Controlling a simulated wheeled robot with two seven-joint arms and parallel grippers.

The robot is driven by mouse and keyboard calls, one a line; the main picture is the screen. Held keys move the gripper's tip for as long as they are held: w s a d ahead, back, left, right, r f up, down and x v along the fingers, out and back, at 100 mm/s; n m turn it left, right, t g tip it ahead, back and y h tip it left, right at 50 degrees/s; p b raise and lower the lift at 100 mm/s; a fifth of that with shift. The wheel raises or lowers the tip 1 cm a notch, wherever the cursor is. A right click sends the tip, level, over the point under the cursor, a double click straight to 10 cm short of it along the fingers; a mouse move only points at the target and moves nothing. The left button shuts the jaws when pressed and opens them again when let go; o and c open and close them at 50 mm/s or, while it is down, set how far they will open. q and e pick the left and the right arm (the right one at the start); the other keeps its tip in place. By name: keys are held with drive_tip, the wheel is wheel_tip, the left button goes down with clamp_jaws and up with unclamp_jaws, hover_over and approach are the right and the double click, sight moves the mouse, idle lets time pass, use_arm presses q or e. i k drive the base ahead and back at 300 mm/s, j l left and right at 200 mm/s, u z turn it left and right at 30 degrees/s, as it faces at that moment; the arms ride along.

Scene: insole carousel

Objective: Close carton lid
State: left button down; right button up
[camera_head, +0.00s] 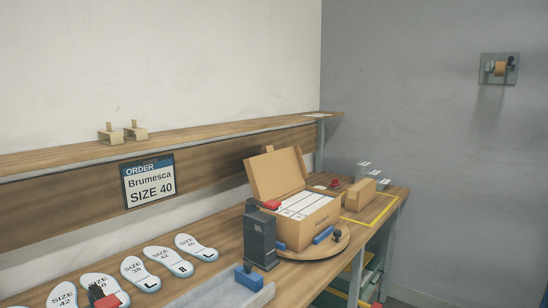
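An open brown carton (322,229) stands on a round wooden turntable (322,252) on the bench. Its lid (277,174) is raised and leans back at the carton's far left side, with a small tab on its upper edge. Several white items (301,204) with dark lines between them fill the carton near its rim. Blue blocks sit on the turntable against the carton's base.
A dark grey upright device (260,238) with a red part on top stands close in front of the carton. A small cardboard block (359,195) stands right of the carton.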

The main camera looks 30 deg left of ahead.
sight(273, 175)
drive_tip(key=i+l+u, duration=0.15)
drive_tip(key=i+u, duration=0.25)
drive_tip(key=i+l+u, duration=0.75)
drive_tip(key=i, duration=0.2)
